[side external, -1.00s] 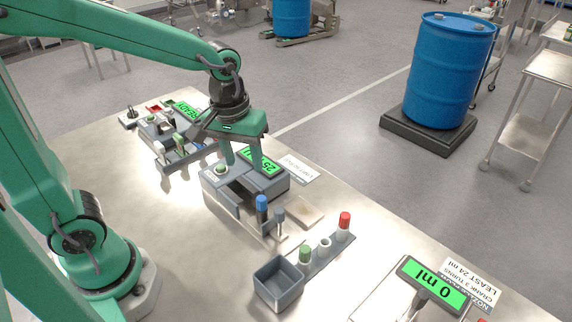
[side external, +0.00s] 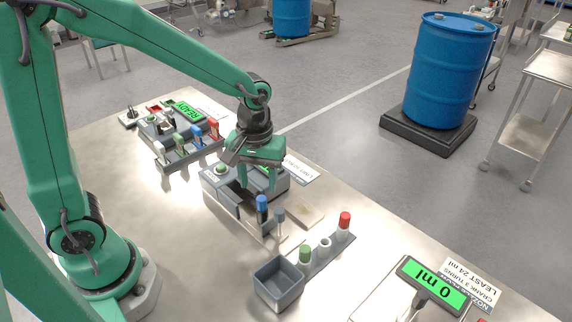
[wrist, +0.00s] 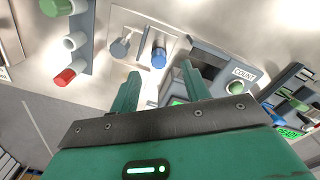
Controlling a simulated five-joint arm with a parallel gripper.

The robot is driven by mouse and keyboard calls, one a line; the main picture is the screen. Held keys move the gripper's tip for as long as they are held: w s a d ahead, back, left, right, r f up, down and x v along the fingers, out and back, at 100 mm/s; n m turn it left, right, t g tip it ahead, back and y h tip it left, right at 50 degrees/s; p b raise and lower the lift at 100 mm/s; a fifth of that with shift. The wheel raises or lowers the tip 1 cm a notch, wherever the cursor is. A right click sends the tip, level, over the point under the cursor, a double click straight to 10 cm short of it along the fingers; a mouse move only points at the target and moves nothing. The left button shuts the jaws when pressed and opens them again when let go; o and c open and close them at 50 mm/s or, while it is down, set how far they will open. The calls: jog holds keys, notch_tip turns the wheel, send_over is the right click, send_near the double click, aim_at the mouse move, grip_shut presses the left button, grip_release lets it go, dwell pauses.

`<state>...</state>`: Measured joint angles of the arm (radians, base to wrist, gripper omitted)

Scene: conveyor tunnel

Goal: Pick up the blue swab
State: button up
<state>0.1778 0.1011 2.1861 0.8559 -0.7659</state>
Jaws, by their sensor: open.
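A blue-capped swab (side external: 262,204) stands upright beside the grey counting machine's tunnel (side external: 225,195). In the wrist view the blue cap (wrist: 158,57) lies just beyond and between my two fingertips. My gripper (side external: 258,185) is open and empty, with its fingers pointing down near the machine, above and behind the swab. In the wrist view the gripper (wrist: 159,72) has clear space between its green fingers. A second blue-capped swab (side external: 197,132) stands in the rack at the left, among white, green and red ones.
A grey-capped piece (side external: 279,215) stands close right of the blue swab. A strip with green (side external: 305,252), white and red (side external: 344,220) caps lies farther right. An open grey bin (side external: 278,282) is in front. A display reading 0 ml (side external: 435,284) stands at right.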

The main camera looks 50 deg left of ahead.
aim_at(261, 198)
jog(key=shift+w+f, duration=0.15)
jog(key=shift+f, duration=1.2)
jog(key=shift+w+f, duration=0.1)
jog(key=shift+f, duration=1.2)
grip_shut()
